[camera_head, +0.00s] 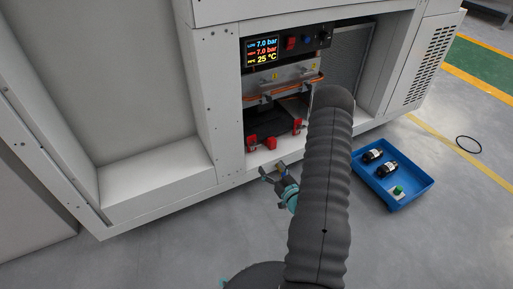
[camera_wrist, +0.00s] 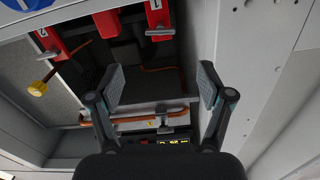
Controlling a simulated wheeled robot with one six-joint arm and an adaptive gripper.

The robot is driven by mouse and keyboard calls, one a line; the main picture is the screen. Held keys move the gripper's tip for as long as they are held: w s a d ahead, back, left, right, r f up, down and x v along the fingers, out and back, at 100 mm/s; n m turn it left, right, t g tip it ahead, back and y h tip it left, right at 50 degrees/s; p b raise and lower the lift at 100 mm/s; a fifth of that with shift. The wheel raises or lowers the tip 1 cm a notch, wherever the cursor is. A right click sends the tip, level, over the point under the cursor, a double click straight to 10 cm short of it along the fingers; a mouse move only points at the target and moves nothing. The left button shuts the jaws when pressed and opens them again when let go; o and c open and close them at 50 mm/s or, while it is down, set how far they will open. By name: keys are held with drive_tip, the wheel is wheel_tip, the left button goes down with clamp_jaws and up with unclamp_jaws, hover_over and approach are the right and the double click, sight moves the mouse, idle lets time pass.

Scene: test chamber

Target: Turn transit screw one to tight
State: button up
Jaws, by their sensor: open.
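My gripper (camera_head: 272,170) is open and empty in front of the cabinet's lower opening, low near its front sill. The wrist view shows its two spread fingers (camera_wrist: 160,86) with nothing between them. Red fittings sit at the bottom of the opening: one at its left (camera_head: 252,143) and one at its right (camera_head: 297,126). The wrist view, seemingly turned over, shows two red fittings with white labels, one at upper left (camera_wrist: 52,42) and one at top middle (camera_wrist: 157,14), beyond the fingertips. A metal piece (camera_wrist: 160,32) sits at the middle one. I cannot tell which is transit screw one.
A display (camera_head: 263,51) reads 7.0 bar twice and 25 °C. Orange pipes (camera_head: 283,91) cross the opening below it. A yellow knob (camera_wrist: 38,89) shows in the wrist view. A blue tray (camera_head: 418,186) with black parts stands on the floor at right. My arm hides part of the opening.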

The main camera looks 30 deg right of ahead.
sight(256, 146)
drive_tip(key=w, duration=1.2)
drive_tip(key=shift+w+a, duration=0.2)
drive_tip(key=shift+w, duration=0.05)
drive_tip(key=c, duration=1.2)
